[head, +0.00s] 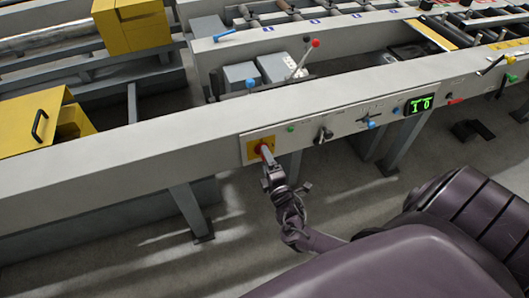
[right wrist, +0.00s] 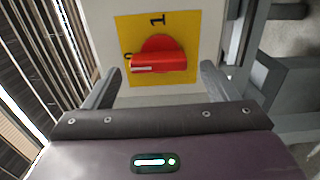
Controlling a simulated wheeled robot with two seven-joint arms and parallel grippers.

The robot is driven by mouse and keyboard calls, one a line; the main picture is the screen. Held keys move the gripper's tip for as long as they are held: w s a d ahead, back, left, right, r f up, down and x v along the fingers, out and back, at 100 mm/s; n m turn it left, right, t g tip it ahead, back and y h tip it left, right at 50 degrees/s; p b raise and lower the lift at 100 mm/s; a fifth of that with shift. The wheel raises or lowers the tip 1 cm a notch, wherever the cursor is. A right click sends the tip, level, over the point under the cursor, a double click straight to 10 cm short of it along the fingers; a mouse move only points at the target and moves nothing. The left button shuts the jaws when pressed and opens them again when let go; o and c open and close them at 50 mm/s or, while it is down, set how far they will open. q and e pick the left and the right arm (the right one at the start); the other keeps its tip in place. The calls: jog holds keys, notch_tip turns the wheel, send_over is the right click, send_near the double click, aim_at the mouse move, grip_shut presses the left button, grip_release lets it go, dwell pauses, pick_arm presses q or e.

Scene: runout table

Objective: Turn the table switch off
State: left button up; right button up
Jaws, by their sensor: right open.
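The table switch (right wrist: 158,60) is a red rotary knob on a yellow plate (right wrist: 185,28) on the table's front panel. In the right wrist view its bar handle lies level, with a white mark on its left part. A "1" stands above the knob; a mark at its left end is partly hidden. The switch also shows in the head view (head: 261,147), partly covered by my right gripper (head: 267,160). My right gripper is open, one finger on each side of the handle in the wrist view (right wrist: 161,73). I cannot tell whether it touches. My left gripper is out of view.
The long grey table rail (head: 120,150) crosses the view. Right of the switch, the panel carries a green button (head: 290,129), a dark knob (head: 323,134), a blue knob (head: 371,123) and a green display (head: 420,104). A yellow cover (head: 35,120) stands at left.

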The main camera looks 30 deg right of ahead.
jog(key=v, duration=0.5)
jog(key=shift+s+a, duration=0.1)
jog(key=shift+s, duration=0.2)
jog(key=s+f+m+g+y, duration=0.1)
jog(key=s+f+m+g, duration=0.4)
jog(key=f, duration=0.6)
jog(key=s+f+m+g, duration=0.1)
jog(key=s+f+g, duration=0.2)
jog(key=s+f, duration=0.55)
jog(key=s+a+f+m+g+y, duration=0.1)
jog(key=s+a+f+m+g, duration=0.2)
jog(key=s+f, duration=0.4)
jog(key=s+a+f+m+g+y, duration=0.2)
jog(key=s+a+f+m+g, duration=0.2)
jog(key=s+f, duration=0.4)
jog(key=s+g, duration=0.1)
jog(key=s, duration=0.6)
jog(key=shift+a+f+g, duration=0.2)
jog(key=shift+a+g, duration=0.1)
jog(key=shift+a, duration=0.05)
